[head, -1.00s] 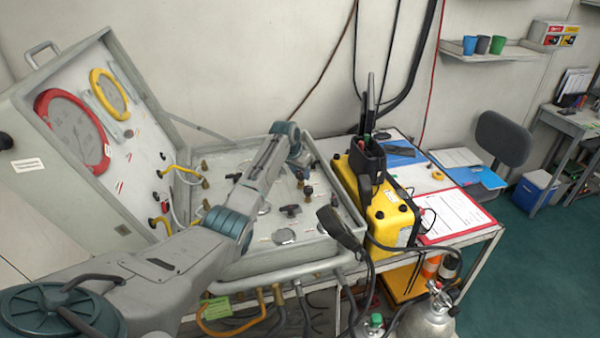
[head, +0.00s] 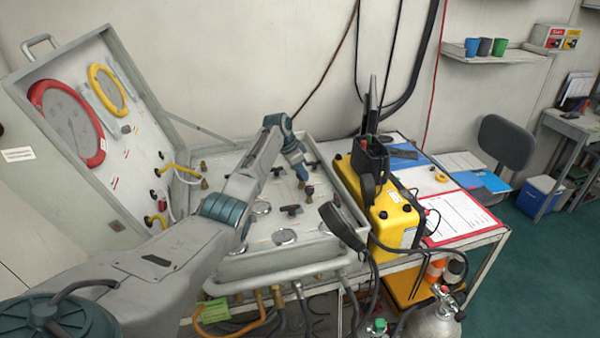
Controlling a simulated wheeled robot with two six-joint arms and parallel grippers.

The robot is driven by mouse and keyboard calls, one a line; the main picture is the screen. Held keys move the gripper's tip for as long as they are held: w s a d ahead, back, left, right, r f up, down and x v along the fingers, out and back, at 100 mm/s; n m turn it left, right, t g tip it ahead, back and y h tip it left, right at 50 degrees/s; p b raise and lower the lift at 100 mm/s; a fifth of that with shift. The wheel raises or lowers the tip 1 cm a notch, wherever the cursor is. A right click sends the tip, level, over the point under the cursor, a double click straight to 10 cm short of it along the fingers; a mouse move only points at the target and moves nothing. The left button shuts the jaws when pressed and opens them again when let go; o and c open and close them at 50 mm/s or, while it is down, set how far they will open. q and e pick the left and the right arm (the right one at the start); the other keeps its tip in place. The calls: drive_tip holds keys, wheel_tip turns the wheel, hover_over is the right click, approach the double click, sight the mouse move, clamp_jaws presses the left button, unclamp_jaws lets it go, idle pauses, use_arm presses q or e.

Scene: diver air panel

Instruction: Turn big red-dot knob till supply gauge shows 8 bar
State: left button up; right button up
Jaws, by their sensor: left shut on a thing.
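The air panel is an open grey case with its lid raised at the left and its lower face (head: 262,238) flat on the table. My left arm reaches across it from the lower left. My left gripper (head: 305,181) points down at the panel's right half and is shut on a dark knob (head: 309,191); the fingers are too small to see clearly. A red dot on it cannot be made out surely. The lid carries a large red-rimmed gauge (head: 103,152) and a smaller yellow-rimmed gauge (head: 92,72). Their readings are not legible. My right gripper is not in view.
Another dark T-handled knob (head: 290,210) stands close by on the panel. A yellow case (head: 392,216) with a black handset (head: 370,158) stands just right of the panel. A clipboard (head: 458,215) lies further right.

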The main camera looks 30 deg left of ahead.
use_arm(q)
drive_tip(key=o, duration=1)
drive_tip(key=shift+c, duration=0.2)
drive_tip(key=shift+r, duration=0.1)
drive_tip(key=shift+s+a+r, duration=0.1)
drive_tip(key=shift+r, duration=0.15)
drive_tip(key=b+v, duration=0.4)
drive_tip(key=v, duration=0.6)
